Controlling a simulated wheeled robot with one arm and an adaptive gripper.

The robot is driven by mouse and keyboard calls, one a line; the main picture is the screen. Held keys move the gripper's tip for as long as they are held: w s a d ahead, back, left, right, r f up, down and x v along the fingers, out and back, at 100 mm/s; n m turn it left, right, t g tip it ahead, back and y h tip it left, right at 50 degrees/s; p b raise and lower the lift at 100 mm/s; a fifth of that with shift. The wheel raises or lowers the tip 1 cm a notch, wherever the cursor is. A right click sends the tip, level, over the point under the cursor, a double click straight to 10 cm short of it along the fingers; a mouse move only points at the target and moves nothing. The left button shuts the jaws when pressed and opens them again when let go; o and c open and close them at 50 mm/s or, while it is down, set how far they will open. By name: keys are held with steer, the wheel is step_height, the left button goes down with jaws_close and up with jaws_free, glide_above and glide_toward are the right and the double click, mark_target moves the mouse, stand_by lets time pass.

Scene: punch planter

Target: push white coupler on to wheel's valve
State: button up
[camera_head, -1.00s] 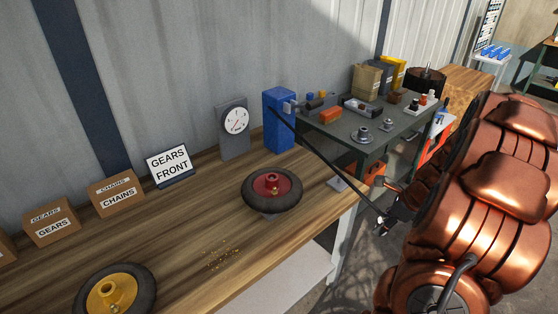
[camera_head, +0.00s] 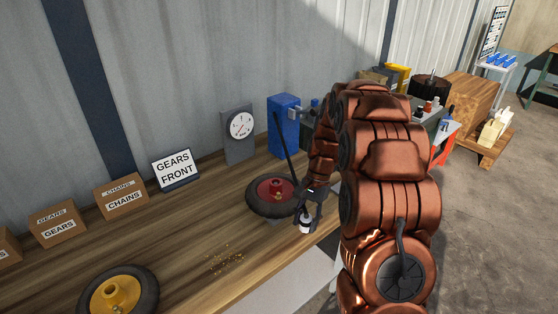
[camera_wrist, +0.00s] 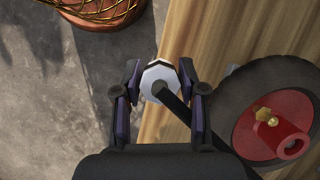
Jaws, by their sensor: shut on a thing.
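The white coupler (camera_wrist: 157,80) is held between the fingertips of my gripper (camera_wrist: 160,72), which is shut on it. In the head view my gripper (camera_head: 309,208) and the coupler (camera_head: 305,226) are at the bench's front edge, right of the red wheel and apart from it. A black hose (camera_wrist: 175,102) runs from the coupler. The red wheel (camera_head: 256,204) with a black tyre lies at the right end of the bench. In the wrist view it is at lower right (camera_wrist: 242,92). A small brass fitting (camera_wrist: 266,115), apparently the valve, shows on its red rim.
The wooden bench (camera_head: 190,220) is mostly clear near the wheel. A blue box (camera_head: 284,120) and a dial gauge (camera_head: 239,130) stand behind it. A yellow wheel (camera_head: 118,292) lies front left. Boxes (camera_head: 120,197) and a sign (camera_head: 175,167) line the wall.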

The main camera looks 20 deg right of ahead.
steer(key=w+a+n+g+h, duration=0.1)
steer(key=w+a+n, duration=0.3)
steer(key=a+n, duration=0.1)
steer(key=w+a+n+g+h, duration=0.1)
steer(key=w+a+n+h, duration=0.1)
steer(key=w+a+n, duration=0.2)
steer(key=a+r+n, duration=0.1)
steer(key=a+n, duration=0.1)
steer(key=a, duration=0.2)
steer(key=shift+h, duration=0.3)
steer(key=shift+f, duration=0.1)
